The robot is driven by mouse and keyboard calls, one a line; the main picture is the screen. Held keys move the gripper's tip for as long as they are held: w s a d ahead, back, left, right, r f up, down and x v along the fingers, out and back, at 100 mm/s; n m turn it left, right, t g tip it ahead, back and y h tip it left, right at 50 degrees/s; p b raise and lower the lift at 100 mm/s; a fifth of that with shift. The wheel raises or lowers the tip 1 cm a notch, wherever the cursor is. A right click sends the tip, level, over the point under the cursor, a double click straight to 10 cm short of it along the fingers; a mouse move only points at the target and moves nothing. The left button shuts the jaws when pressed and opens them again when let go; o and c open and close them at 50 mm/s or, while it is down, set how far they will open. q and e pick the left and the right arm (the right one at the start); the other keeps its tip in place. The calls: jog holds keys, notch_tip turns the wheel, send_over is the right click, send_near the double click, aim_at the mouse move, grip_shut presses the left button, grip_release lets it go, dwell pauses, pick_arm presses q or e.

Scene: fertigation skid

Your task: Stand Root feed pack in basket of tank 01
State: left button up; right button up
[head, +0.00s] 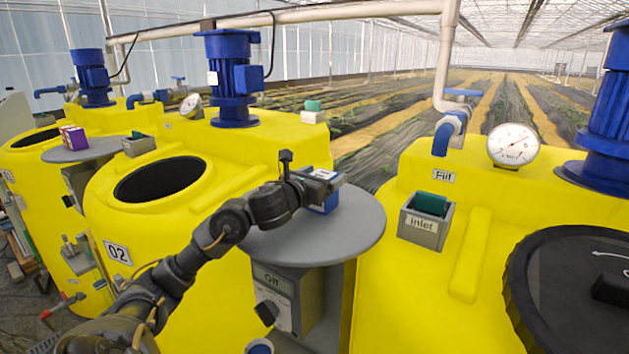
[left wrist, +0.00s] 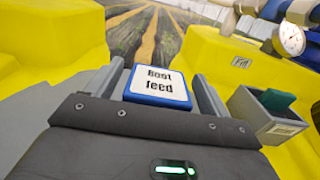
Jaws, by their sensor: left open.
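The Root feed pack (head: 324,201), a blue box with a white label, stands on a round grey table between two yellow tanks. In the left wrist view the pack (left wrist: 158,88) shows its "Root feed" label. My left gripper (head: 318,180) is open at the pack, with one finger on each side of it; I cannot tell whether they touch it. The right-hand yellow tank (head: 420,270) has a shut black lid (head: 570,275). I see no "01" number and cannot make out a basket. My right gripper is not in view.
The round grey table (head: 350,228) is otherwise bare. On the right tank are a grey "Inlet" box (head: 425,230) with a green part, a gauge (head: 512,145) and a blue motor (head: 605,120). Tank 02 (head: 118,252) has an open round hole. A purple-red box (head: 73,137) stands farther left.

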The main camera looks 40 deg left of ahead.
pick_arm(q)
jog(key=s, duration=0.3)
jog(key=s+b, duration=0.1)
jog(key=s, duration=0.3)
jog(key=s+d+b, duration=0.1)
jog(key=s, duration=0.2)
jog(key=shift+s, duration=0.25)
jog(key=shift+s+d, duration=0.2)
jog(key=shift+s, duration=0.45)
jog(key=shift+s, duration=0.1)
